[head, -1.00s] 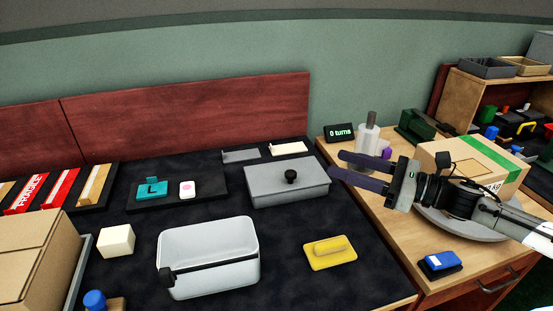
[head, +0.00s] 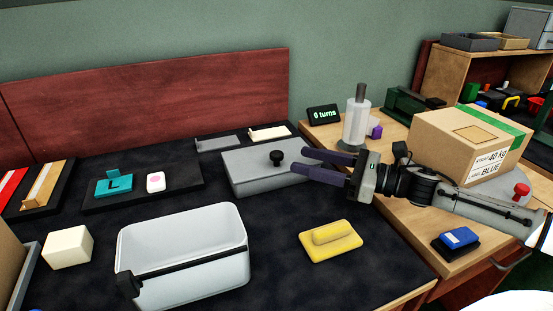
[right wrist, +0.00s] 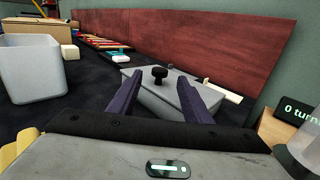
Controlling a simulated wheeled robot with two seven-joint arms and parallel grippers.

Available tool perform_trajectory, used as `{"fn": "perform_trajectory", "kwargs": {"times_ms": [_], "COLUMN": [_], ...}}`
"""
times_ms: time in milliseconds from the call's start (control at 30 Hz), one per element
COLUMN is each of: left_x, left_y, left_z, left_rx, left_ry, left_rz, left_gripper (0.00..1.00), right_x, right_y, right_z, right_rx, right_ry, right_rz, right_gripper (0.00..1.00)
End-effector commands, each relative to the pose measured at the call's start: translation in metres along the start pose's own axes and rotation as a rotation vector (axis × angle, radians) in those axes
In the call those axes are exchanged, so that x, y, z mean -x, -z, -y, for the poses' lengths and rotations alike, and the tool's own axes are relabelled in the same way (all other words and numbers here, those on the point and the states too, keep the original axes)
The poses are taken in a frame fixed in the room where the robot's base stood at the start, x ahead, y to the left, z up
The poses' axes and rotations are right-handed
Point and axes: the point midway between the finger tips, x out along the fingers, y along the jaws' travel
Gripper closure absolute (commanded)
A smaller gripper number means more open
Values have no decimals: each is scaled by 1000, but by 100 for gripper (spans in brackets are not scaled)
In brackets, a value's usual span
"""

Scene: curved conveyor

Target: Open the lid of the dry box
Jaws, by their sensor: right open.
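A low grey box (head: 262,188) with a flat lid and a black round knob (head: 277,157) stands at the back of the dark mat. Its lid lies shut. In the right wrist view the box (right wrist: 150,100) and its knob (right wrist: 160,74) show straight ahead, between the fingers. My right gripper (head: 304,162) is open and empty. In the head view its fingertips are just right of the knob, over the right end of the box. I cannot tell whether they touch the lid. My left gripper is not in view.
An open white bin (head: 185,255) with a black bar stands in front. A yellow block (head: 331,241) lies right of it. A cardboard box (head: 460,140), a bottle (head: 356,120) and a "0 turns" display (head: 324,115) are on the right table. Dark mat between bin and grey box is clear.

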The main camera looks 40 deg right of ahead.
Motion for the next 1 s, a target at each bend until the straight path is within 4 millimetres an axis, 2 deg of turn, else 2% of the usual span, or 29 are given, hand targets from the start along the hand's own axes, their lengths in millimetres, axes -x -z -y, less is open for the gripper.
{"fn": "perform_trajectory", "kwargs": {"times_ms": [133,500,800,1000], "left_x": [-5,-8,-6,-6], "left_y": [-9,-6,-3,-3], "left_z": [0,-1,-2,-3], "left_rx": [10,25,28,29], "left_ry": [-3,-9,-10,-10], "left_rz": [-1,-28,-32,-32], "left_gripper": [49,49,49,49], "right_x": [-20,-56,-77,-82], "right_y": [1,-1,-1,0], "right_z": [0,0,1,0], "right_rx": [5,4,1,1], "right_ry": [-2,0,2,1], "right_rz": [3,3,2,-2], "right_gripper": [55,55,55,55]}}
